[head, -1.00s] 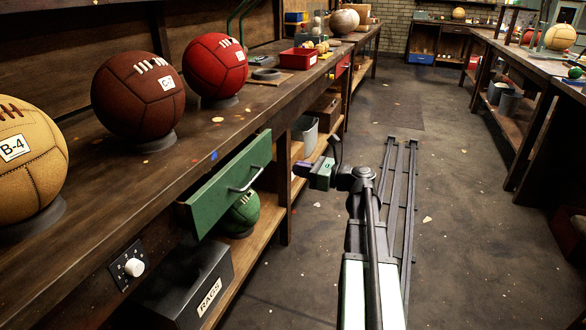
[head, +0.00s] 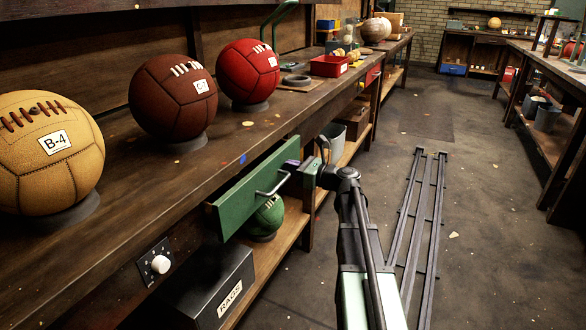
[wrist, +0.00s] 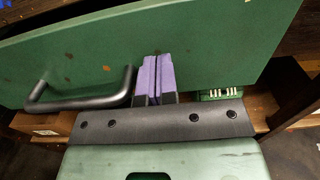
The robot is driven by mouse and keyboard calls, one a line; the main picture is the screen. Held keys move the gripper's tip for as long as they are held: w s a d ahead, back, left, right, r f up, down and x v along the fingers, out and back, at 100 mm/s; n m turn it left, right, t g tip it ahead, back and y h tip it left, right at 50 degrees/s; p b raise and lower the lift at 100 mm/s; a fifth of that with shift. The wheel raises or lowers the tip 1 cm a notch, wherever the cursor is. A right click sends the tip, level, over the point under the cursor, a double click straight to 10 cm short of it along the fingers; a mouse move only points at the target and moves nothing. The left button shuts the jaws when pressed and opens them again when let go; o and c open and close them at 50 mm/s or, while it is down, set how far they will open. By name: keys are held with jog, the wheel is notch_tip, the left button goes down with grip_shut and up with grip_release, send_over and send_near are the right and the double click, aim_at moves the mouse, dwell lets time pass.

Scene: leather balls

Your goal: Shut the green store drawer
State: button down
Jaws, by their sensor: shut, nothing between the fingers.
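The green drawer front (head: 240,197) sits under the left bench and stands out a little from its edge, so the drawer is partly open. Its dark metal handle (head: 272,186) shows in both views. My gripper (head: 291,166) is at the far end of the drawer front, beyond the handle. In the wrist view its purple fingertips (wrist: 154,62) are shut together and empty, right of the handle (wrist: 80,100) and up against the green face (wrist: 200,45) or very close to it. The drawer's inside is hidden.
Brown (head: 173,97), red (head: 248,72) and tan (head: 48,152) balls stand on the bench top (head: 150,185). A green ball (head: 265,217) and a black rags box (head: 205,288) are on the shelf below the drawer. The aisle floor (head: 490,240) on the right is mostly clear.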

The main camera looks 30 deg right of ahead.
jog(key=x, duration=0.5)
jog(key=shift+r, duration=0.1)
jog(key=shift+w, duration=0.1)
jog(key=shift+d, duration=0.1)
